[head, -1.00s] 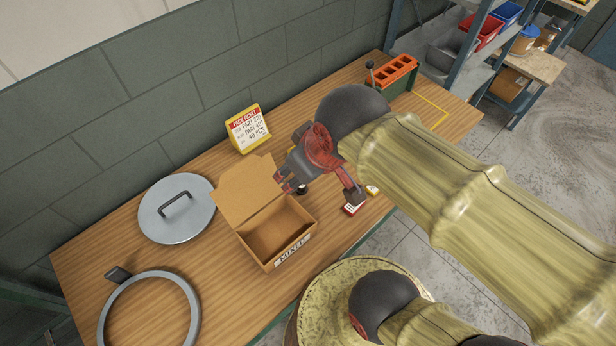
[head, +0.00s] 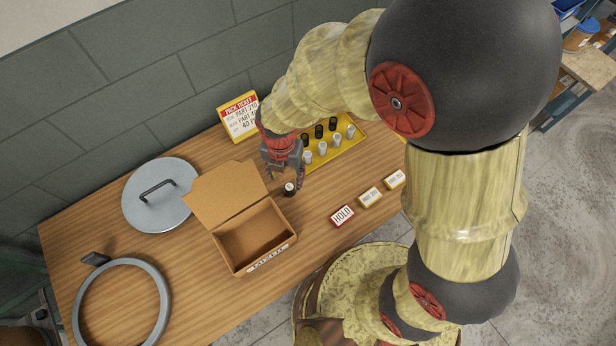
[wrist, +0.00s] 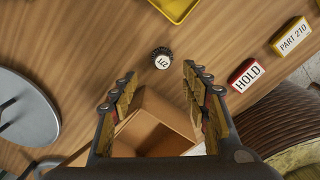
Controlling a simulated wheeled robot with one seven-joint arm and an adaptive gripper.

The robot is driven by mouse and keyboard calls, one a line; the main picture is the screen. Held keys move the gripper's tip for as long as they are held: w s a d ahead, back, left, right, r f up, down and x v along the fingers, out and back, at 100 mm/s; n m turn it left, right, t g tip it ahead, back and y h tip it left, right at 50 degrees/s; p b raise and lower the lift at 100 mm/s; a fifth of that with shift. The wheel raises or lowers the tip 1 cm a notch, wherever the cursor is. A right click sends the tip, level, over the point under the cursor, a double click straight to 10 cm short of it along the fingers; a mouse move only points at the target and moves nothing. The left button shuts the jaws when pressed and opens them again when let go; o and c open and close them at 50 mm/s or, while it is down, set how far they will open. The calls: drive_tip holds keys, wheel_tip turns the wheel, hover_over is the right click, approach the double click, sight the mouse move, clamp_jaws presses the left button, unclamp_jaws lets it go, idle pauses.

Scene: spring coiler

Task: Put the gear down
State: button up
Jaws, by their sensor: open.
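The gear (head: 289,188) is a small dark toothed piece with a white marked top. It stands upright on the wooden table, to the right of the open cardboard box (head: 287,256). In the wrist view the gear (wrist: 161,58) shows just beyond the gap between my fingertips, clear of both fingers. My gripper (head: 284,173) is open and empty, pointing down close above the gear. In the wrist view my gripper (wrist: 160,70) has its two fingers spread wide. The box appears empty.
A yellow tray (head: 318,163) with several dark and light pieces is behind, partly hidden by my arm. A red HOLD label (head: 342,216) and part labels (head: 370,198) lie right. A round lid (head: 140,208), grey ring (head: 82,313) and pick ticket (head: 238,117) stand around.

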sight(289, 187)
drive_tip(key=shift+f+n, duration=0.3)
drive_tip(key=shift+f, duration=0.5)
drive_tip(key=f, duration=0.2)
drive_tip(key=f+b, duration=0.1)
drive_tip(key=f, duration=0.4)
drive_tip(key=shift+w+d+b, duration=0.1)
drive_tip(key=shift+d+b, duration=0.15)
drive_tip(key=shift+b, duration=0.15)
drive_tip(key=shift+c, duration=1.1)
clamp_jaws()
drive_tip(key=shift+r, duration=0.1)
